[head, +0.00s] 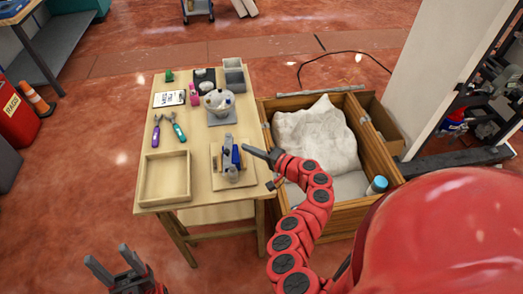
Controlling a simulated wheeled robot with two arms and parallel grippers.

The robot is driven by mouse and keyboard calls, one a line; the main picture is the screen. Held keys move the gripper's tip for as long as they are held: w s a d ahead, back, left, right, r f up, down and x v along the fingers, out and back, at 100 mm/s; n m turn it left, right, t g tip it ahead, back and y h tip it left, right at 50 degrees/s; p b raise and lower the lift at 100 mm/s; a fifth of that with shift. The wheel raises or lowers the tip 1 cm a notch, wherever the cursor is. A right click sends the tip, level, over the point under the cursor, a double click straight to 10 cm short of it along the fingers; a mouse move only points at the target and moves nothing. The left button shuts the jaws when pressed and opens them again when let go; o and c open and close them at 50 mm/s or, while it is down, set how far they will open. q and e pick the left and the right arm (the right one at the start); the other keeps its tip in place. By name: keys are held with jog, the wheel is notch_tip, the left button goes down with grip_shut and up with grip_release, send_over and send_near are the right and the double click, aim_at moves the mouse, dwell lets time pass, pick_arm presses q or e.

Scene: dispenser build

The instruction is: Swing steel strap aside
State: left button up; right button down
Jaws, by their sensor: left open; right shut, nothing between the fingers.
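A long grey metal bar (320,92), which looks like the steel strap, lies along the back edge of the open wooden crate (378,150). A white cloth-like sheet (316,135) lies inside the crate. My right gripper (248,151) is shut and empty. It points left, over the table's right edge, close to a blue and grey device (231,158) on a small wooden board; I cannot tell whether they touch. It is well away from the bar. My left gripper (110,260) is open and empty, low over the floor left of the table.
The wooden table (207,158) holds a shallow wooden tray (165,203), pliers (175,127), a clipboard (169,98) and a bowl (218,101). A blue-capped container (377,185) stands in the crate's front right corner. A white post (430,75) rises beyond the crate.

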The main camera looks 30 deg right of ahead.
aim_at(228, 160)
jog(key=shift+w+a+f+p, duration=0.2)
jog(key=shift+a+p, duration=0.05)
jog(key=shift+a, duration=0.65)
jog(key=shift+w+a+f+p, duration=0.15)
jog(key=shift+a+p, duration=0.1)
jog(key=shift+a, duration=0.6)
jog(key=shift+a+f+b, duration=0.15)
jog(key=shift+b, duration=0.15)
jog(key=a+b, duration=0.2)
jog(key=shift+w+a+f+b, duration=0.15)
jog(key=shift+w+a+b, duration=0.05)
jog(key=shift+a+b, duration=0.15)
jog(key=shift+w+a+r+b, duration=0.25)
jog(key=shift+a+b, duration=0.1)
jog(key=shift+a, duration=0.2)
jog(key=shift+d, duration=0.1)
